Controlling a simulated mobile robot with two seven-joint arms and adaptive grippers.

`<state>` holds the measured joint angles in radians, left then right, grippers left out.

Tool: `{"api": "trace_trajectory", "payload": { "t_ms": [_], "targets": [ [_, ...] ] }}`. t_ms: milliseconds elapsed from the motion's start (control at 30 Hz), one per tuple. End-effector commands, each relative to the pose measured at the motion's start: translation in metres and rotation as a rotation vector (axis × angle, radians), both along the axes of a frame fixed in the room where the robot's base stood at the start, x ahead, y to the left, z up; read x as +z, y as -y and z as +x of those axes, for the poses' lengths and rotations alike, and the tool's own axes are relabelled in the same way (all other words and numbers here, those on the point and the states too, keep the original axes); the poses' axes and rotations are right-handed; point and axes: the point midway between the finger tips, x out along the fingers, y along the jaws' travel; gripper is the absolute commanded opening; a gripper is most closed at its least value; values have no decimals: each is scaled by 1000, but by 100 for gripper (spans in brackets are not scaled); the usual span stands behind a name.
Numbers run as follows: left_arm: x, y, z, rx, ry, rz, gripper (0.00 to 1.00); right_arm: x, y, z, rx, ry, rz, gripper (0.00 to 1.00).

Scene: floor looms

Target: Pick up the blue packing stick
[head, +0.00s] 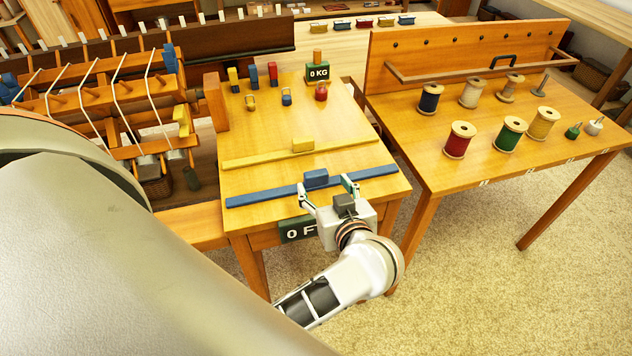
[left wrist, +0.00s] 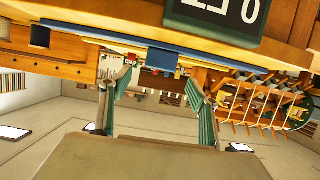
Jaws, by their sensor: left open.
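The blue packing stick (head: 260,198) lies flat across the near end of the small wooden table, with a raised blue block (head: 316,178) at its middle. It also shows in the left wrist view, with its block (left wrist: 171,58) near the fingertips. My left gripper (head: 325,184) is open at the table's near edge, its fingers pointing at the stick. The block lies in line with the gap between the fingers; I cannot tell whether they touch it. My left gripper also shows in the left wrist view (left wrist: 161,67), with nothing held. My right gripper is not in view.
A yellow stick (head: 255,159) lies parallel behind the blue one. A green sign (head: 298,229) hangs at the table's front. A loom (head: 105,90) stands to the left. A table (head: 410,120) with several thread spools stands to the right. Carpet is clear in front.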

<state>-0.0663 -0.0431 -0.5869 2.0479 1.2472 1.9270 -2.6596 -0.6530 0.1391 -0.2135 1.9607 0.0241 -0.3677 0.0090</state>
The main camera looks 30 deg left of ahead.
Motion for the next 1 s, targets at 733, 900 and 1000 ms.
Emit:
{"api": "trace_trajectory", "payload": {
  "t_ms": [733,900,1000],
  "targets": [
    [-28,-54,45,1,-5,2,61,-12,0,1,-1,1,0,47],
    [-28,-54,45,2,-4,1,61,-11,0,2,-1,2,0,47],
    [-28,-54,45,2,-4,1,35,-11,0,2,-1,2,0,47]
  ]
}}
